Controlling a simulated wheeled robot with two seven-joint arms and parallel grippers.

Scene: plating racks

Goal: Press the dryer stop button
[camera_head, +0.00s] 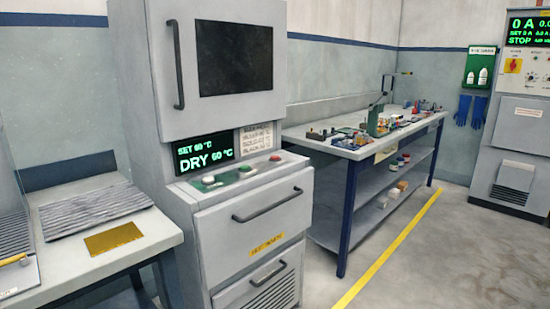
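The dryer (215,130) is a tall grey cabinet left of centre, with a dark window and a handle on its upper door. Its green display (206,153) reads "SET 60 °C" and "DRY 60 °C". On the sloped panel below is a red button (275,158) at the right end, uncovered. A pale button (208,180) sits at the left end, with a small control (245,169) between them. Neither of my grippers is in view.
A bench (150,236) with a brass-coloured plate (113,238) stands at left. A cluttered workbench (345,153) stands behind right. A control cabinet (518,125) stands at far right. The floor right of the yellow line (388,250) is clear.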

